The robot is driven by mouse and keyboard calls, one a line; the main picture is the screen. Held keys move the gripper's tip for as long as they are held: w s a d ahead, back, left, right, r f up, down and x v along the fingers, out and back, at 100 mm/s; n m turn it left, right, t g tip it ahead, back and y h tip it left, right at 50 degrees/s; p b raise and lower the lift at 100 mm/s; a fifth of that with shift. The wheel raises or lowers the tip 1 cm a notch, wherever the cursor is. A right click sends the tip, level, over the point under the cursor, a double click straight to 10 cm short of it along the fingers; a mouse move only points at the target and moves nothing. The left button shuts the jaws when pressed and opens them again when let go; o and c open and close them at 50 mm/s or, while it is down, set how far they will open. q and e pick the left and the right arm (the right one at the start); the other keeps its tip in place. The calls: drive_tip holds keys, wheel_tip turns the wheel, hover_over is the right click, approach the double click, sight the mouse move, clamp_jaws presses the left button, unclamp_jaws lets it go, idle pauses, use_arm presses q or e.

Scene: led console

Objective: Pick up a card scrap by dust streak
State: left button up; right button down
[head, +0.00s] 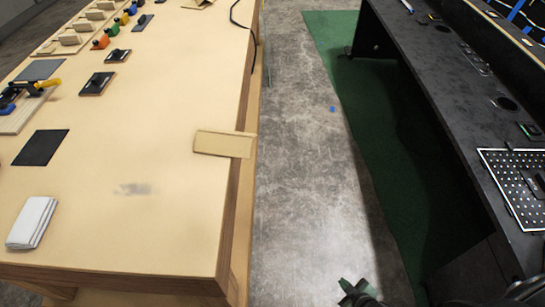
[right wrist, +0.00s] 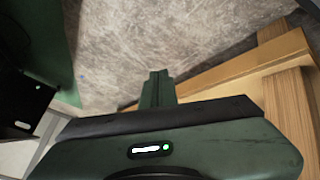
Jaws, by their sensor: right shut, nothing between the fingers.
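A tan card scrap (head: 224,143) lies at the right edge of the wooden table, its right end reaching over the edge strip. The dust streak (head: 133,188) is a grey smudge on the tabletop, left of and nearer than the scrap. My right gripper (head: 355,287) is at the bottom of the head view, over the floor right of the table and apart from the scrap. Its green fingers show together and empty in the right wrist view (right wrist: 157,88). My left gripper is not in view.
A folded white cloth (head: 32,222) and a dark pad (head: 41,147) lie on the table's left side. Blocks and tools stand farther back, with a black cable (head: 240,22). A black console desk (head: 440,90) stands right across the aisle. The tabletop around the streak is clear.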

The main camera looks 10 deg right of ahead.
drive_tip(key=w+a+r+n+t+y, duration=0.1)
drive_tip(key=w+r+n+t+y, duration=0.2)
drive_tip(key=w+r, duration=0.6)
drive_tip(key=w+a+r+n+t+y, duration=0.15)
drive_tip(key=w+r+n, duration=0.3)
drive_tip(key=r, duration=0.75)
drive_tip(key=s+a+r+n+g+y+p, duration=0.1)
drive_tip(key=a+r+n+y, duration=0.3)
drive_tip(key=r, duration=0.4)
drive_tip(key=s+a+r+n+y, duration=0.1)
drive_tip(key=a+r+n+y, duration=0.25)
drive_tip(key=r+n, duration=0.4)
drive_tip(key=s+a+r+n+g+y+p, duration=0.1)
drive_tip(key=a+r+n+y, duration=0.15)
drive_tip(key=a+r, duration=0.45)
drive_tip(key=w+a+r+p, duration=0.2)
drive_tip(key=w+a+p, duration=0.2)
drive_tip(key=w, duration=0.5)
drive_tip(key=a, duration=0.2)
drive_tip(key=shift+w+a, duration=0.2)
drive_tip(key=shift+a, duration=0.1)
drive_tip(key=shift+w+r+n, duration=0.1)
drive_tip(key=shift+n, duration=0.15)
